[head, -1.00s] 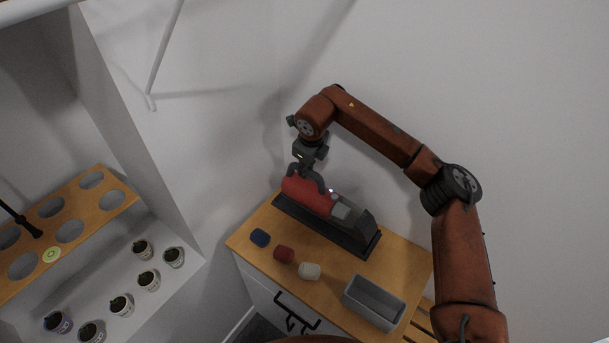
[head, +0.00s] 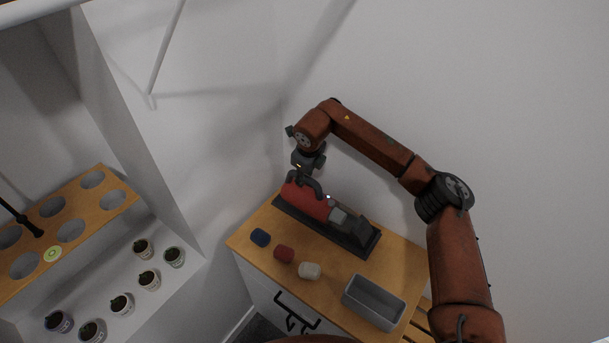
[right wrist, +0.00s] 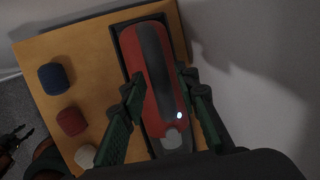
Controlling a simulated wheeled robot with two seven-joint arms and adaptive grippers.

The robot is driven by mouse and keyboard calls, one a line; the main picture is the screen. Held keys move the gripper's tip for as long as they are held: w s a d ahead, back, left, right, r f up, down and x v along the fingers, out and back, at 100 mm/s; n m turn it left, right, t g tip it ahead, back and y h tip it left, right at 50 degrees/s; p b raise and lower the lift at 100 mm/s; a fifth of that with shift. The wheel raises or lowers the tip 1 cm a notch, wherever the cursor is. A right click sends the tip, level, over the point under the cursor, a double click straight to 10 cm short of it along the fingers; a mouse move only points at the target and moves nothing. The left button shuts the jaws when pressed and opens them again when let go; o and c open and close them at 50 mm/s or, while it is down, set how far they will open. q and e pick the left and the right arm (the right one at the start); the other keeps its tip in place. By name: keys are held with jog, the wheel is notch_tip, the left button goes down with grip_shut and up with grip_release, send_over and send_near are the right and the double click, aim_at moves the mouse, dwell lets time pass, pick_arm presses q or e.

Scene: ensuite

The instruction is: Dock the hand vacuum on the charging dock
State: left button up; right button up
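The red hand vacuum (head: 307,203) with its dark arched handle lies lengthwise along the dark charging dock (head: 287,206) on a wooden-topped cabinet. A small white light shows on it. My right gripper (head: 311,178) is above the handle. In the right wrist view its green-padded fingers (right wrist: 160,76) stand apart, one on each side of the vacuum (right wrist: 158,88), with gaps beside the handle. Whether the vacuum is fully seated is hard to see. My left gripper is not in the head view; a dark forked part (right wrist: 16,138) at the lower left of the wrist view may be it.
A grey open bin (head: 374,302) is at the right. Walls stand close behind. A shelf with several small pots is at left.

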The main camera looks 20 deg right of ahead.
jog(key=shift+o, duration=0.4)
jog(key=v, duration=1.2)
